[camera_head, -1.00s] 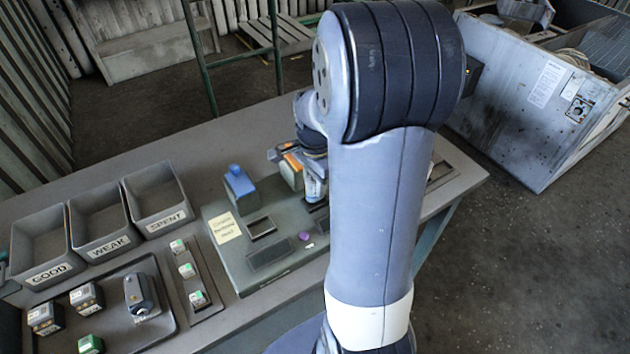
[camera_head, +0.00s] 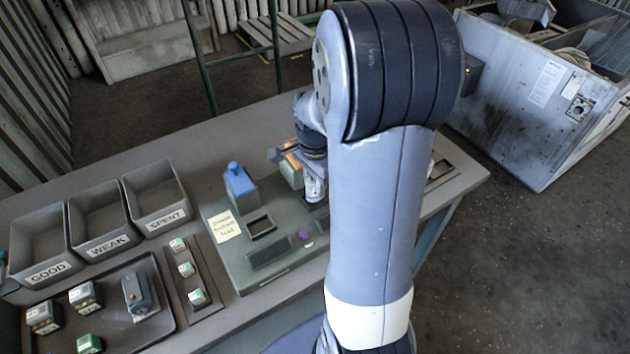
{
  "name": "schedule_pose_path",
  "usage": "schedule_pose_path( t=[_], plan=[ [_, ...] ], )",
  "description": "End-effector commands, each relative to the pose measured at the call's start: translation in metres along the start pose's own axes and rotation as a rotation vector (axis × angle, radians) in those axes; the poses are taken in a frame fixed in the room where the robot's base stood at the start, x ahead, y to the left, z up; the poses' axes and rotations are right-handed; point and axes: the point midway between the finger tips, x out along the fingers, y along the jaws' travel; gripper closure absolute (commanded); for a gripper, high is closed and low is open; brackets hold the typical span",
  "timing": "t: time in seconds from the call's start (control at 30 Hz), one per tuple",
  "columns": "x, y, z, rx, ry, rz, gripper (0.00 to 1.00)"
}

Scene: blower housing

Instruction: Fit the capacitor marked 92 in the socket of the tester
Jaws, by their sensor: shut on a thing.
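The tester (camera_head: 240,262) is a flat grey-green unit on the bench. Its top has a dark framed rectangular recess (camera_head: 262,226), which looks like the socket, and a darker flat panel (camera_head: 270,256) in front of it. My gripper (camera_head: 314,190) is low over the tester's right part, to the right of the recess and apart from it. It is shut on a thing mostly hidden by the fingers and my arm. A pale block (camera_head: 291,172) with orange above it shows just left of the fingers; I cannot tell if it is held. No mark 92 is readable.
A blue-topped block (camera_head: 238,186) stands at the tester's back left, and a purple button (camera_head: 305,235) is at right. Bins GOOD (camera_head: 41,278), WEAK (camera_head: 108,249) and SPENT (camera_head: 164,223) stand left. A tray (camera_head: 165,335) holds several parts. My arm hides the bench's right part.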

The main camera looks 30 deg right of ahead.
Motion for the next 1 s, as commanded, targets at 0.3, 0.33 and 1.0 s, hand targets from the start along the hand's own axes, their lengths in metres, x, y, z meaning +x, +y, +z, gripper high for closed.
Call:
schedule_pose_path(
  t=[0.3,0.33,1.0],
  plan=[
    [0.007,0.000,0.000,0.000,0.000,0.000,0.87],
    [0.008,0.000,0.000,0.000,0.000,0.000,0.87],
    [0.018,0.000,0.000,0.000,0.000,0.000,0.62]
  ],
)
